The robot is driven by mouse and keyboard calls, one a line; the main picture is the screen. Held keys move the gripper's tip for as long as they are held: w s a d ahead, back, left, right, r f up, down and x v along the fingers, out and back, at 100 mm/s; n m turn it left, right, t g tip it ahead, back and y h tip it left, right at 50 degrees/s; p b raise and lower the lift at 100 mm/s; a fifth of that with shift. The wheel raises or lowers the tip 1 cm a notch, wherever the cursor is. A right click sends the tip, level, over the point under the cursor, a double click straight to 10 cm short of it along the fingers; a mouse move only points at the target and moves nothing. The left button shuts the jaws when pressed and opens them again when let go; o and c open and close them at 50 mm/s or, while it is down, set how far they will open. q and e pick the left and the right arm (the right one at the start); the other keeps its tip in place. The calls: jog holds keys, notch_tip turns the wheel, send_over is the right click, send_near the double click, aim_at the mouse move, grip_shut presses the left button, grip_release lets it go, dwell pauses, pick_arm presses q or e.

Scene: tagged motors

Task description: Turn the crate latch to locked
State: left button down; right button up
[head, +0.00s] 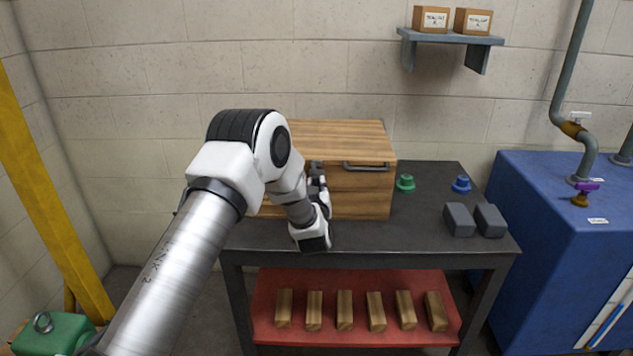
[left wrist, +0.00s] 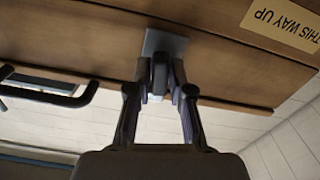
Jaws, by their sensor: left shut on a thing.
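The wooden crate (head: 350,130) stands on the dark table, and its front also fills the upper part of the left wrist view (left wrist: 90,40). The latch has a grey plate (left wrist: 165,40) on the crate front, with a dark knob (left wrist: 159,72) standing out from it. My left gripper (left wrist: 159,88) is shut on the latch knob, one finger on each side. In the head view the gripper (head: 317,170) is at the crate front, and my arm hides the latch and the crate's left part. Whether the latch is locked cannot be told. My right gripper is not in view.
A dark bar handle (head: 367,166) sits on the crate front, right of my gripper. Green (head: 405,183) and blue (head: 461,184) knobbed pieces and two grey blocks (head: 474,220) stand on the table (head: 420,232). Several wooden blocks lie on the red lower shelf (head: 360,337).

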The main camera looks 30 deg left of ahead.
pick_arm(q)
jog(key=shift+f+m+p, duration=0.1)
jog(key=shift+m+p, duration=0.3)
jog(key=shift+m, duration=0.7)
jog(key=c, duration=1.1)
grip_release()
jog(key=shift+s+d, duration=0.1)
jog(key=v, duration=1.2)
